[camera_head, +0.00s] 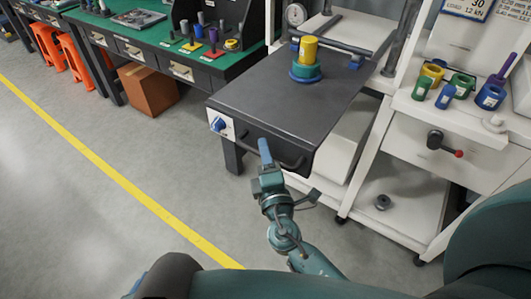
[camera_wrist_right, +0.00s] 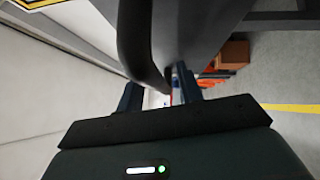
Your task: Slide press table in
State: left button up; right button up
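The press table (camera_head: 290,100) is a dark grey slab that sticks out from the white press frame towards me. A yellow cylinder (camera_head: 308,49) stands on a teal round base (camera_head: 305,70) on its top. A dark bar handle (camera_head: 285,161) runs along its front edge. My right gripper (camera_head: 265,152) is at the left part of this handle. In the right wrist view the curved handle (camera_wrist_right: 142,45) reaches down to between the two fingers, with a gap showing beside it. The fingers look open; firm contact is not visible. My left gripper is not in view.
A small white box with a blue knob (camera_head: 219,124) sits at the table's front left corner. A white shelf (camera_head: 455,105) with coloured cylinders stands right. A green workbench (camera_head: 170,50), a cardboard box (camera_head: 150,90) and orange stools (camera_head: 75,58) are left. The floor left is clear.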

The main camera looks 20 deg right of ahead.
grip_shut()
dwell(0.5)
